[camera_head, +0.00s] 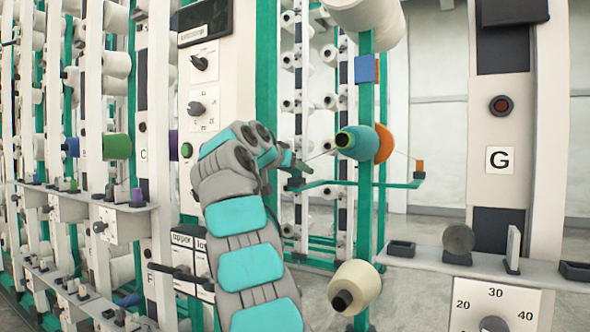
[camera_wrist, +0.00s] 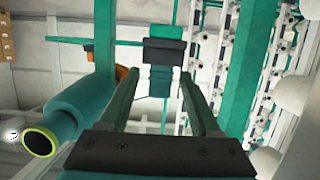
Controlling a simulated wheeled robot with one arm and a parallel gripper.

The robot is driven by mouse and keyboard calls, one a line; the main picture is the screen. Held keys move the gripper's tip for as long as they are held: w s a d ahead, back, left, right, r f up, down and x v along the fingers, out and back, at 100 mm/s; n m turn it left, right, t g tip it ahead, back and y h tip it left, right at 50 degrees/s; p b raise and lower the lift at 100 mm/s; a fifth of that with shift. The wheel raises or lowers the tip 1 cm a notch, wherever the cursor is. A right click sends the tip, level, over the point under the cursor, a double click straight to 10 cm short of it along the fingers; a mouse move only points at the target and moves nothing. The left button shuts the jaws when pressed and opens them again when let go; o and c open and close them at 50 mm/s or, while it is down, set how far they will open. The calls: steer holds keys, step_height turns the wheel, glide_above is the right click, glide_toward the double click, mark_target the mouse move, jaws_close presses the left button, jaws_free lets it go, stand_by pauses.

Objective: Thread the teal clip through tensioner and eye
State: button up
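The teal clip (camera_wrist: 162,80), with a dark block, shows ahead of my fingertips in the wrist view. It is at the end of a thin teal bar. In the head view the dark teal clip (camera_head: 296,182) is at the bar's left end, just below my gripper (camera_head: 290,160). My two fingers (camera_wrist: 161,72) are apart, one on each side of the clip's line; I cannot tell if they touch it. A teal cone (camera_head: 357,143) sits on the post, and a thread runs from it toward my gripper. I cannot identify the tensioner and eye with certainty.
An orange cone (camera_head: 385,144) and an orange clip (camera_head: 420,168) are to the right on the same stand. A cream cone (camera_head: 354,287) is below. A shelf (camera_head: 460,262) with small fittings and a G-marked post (camera_head: 499,130) stand at the right. Creel racks fill the left.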

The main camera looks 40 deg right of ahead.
jaws_close()
stand_by(0.3)
steer(key=shift+r, duration=0.15)
steer(key=shift+r+p, duration=0.35)
steer(key=shift+p, duration=0.15)
steer(key=shift+r, duration=0.1)
steer(key=shift+r, duration=0.1)
step_height(320, 180, up, 2)
steer(key=shift+s+r+p, duration=0.1)
steer(key=shift+s+p, duration=0.05)
steer(key=shift+p, duration=0.5)
steer(key=shift+r, duration=0.3)
